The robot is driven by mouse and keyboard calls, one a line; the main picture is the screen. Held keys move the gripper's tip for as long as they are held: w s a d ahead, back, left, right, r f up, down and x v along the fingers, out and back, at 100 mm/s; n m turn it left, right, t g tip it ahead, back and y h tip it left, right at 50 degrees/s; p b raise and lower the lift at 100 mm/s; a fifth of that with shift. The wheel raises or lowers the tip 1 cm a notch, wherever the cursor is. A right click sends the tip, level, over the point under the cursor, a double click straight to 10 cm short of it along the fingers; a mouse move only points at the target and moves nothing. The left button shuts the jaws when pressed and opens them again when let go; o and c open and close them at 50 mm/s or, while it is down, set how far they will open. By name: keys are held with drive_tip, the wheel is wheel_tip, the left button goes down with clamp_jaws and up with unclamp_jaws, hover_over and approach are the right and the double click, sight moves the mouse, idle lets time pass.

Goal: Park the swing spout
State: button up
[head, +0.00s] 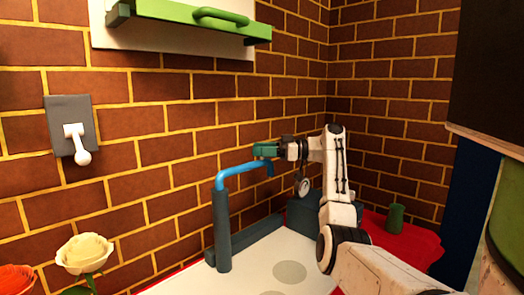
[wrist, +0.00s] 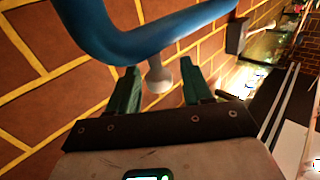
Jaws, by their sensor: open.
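The swing spout (head: 238,175) is a blue pipe on top of a dark upright post (head: 221,232) beside the brick wall. Its arm reaches right, with a short piece bent down at its end. My gripper (head: 265,150) is at the end of the spout arm in the head view. In the wrist view the blue spout (wrist: 150,42) crosses the top, close to the fingertips. My gripper's green fingers (wrist: 160,78) are apart, with a pale knob (wrist: 158,78) visible between them. I cannot tell whether the fingers touch the pipe.
A wall switch (head: 72,127) with a white lever is at left. A green-handled shelf (head: 200,16) hangs above. A pale board (head: 260,275) with round grey spots lies below the spout. A green cup (head: 395,218) stands on red cloth at right. A white rose (head: 84,253) is at front left.

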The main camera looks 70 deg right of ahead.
drive_tip(key=shift+s, duration=0.1)
drive_tip(key=v, duration=1)
drive_tip(key=shift+s+d, duration=0.2)
drive_tip(key=shift+s, duration=0.1)
drive_tip(key=shift+r, duration=0.1)
